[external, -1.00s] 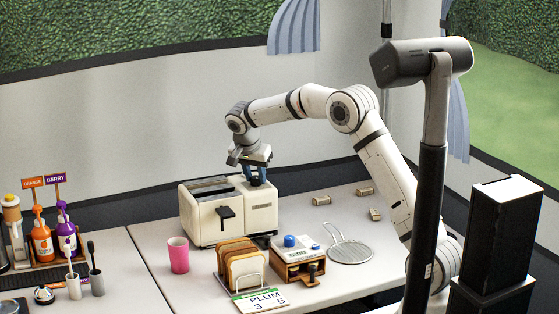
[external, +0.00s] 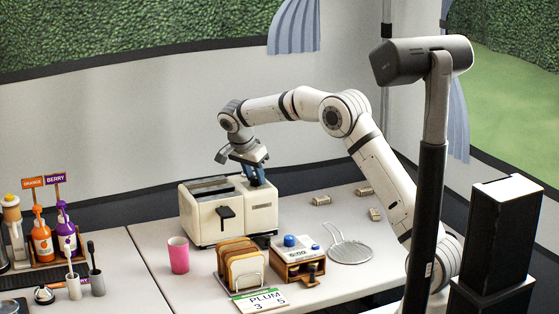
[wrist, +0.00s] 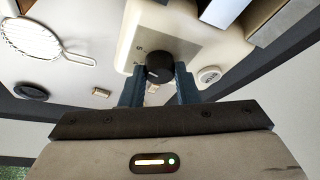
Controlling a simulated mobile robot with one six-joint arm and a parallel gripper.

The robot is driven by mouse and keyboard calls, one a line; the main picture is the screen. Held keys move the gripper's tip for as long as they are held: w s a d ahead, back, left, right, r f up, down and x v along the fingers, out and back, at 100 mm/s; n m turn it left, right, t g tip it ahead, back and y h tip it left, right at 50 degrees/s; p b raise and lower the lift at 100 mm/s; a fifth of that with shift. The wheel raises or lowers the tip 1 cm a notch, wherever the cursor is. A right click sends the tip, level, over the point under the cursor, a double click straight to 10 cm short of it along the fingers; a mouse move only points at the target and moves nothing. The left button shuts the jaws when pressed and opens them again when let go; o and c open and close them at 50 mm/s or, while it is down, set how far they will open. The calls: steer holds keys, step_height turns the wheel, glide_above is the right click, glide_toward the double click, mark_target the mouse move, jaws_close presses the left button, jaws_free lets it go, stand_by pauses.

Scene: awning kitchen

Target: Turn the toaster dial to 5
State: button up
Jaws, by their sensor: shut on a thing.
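The cream toaster (external: 228,215) stands on the counter, with slots on top and a black lever on its front. My gripper (external: 256,176) is at the top of its right end, with blue fingers pointing down. In the wrist view the toaster (wrist: 190,42) shows a grey panel with a round black dial (wrist: 160,66). My gripper (wrist: 158,79) is shut on the dial, one finger on each side. The dial is hidden in the external view.
A pink cup (external: 178,255), a rack of bread (external: 241,266), a wooden box with a blue knob (external: 297,260) and a strainer (external: 349,251) stand in front. Small tan blocks (external: 321,199) lie to the right. Bottles (external: 66,231) stand at far left.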

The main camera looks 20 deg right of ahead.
steer(key=o, duration=1)
steer(key=v, duration=0.7)
steer(key=shift+a+r, duration=0.2)
steer(key=shift+r, duration=0.15)
steer(key=shift+s, duration=0.1)
steer(key=s+d+r+n+y+p, duration=0.1)
steer(key=s+d+r+n+p, duration=0.15)
steer(key=s+d, duration=0.5)
steer(key=s+d+r+n+y+p, duration=0.1)
steer(key=s+d+r+n, duration=0.3)
steer(key=s+d, duration=0.35)
steer(key=s+d+f+n, duration=0.1)
steer(key=s+d+n, duration=0.1)
steer(key=s, duration=0.5)
steer(key=s+d+f+n+y+p, duration=0.1)
steer(key=s+f+n, duration=0.1)
steer(key=s, duration=0.5)
steer(key=s+d+f+n+y+p, duration=0.1)
steer(key=s+d+n, duration=0.1)
steer(key=s, duration=0.5)
steer(key=shift+s+d+f+t, duration=0.3)
steer(key=shift+s+f, duration=0.1)
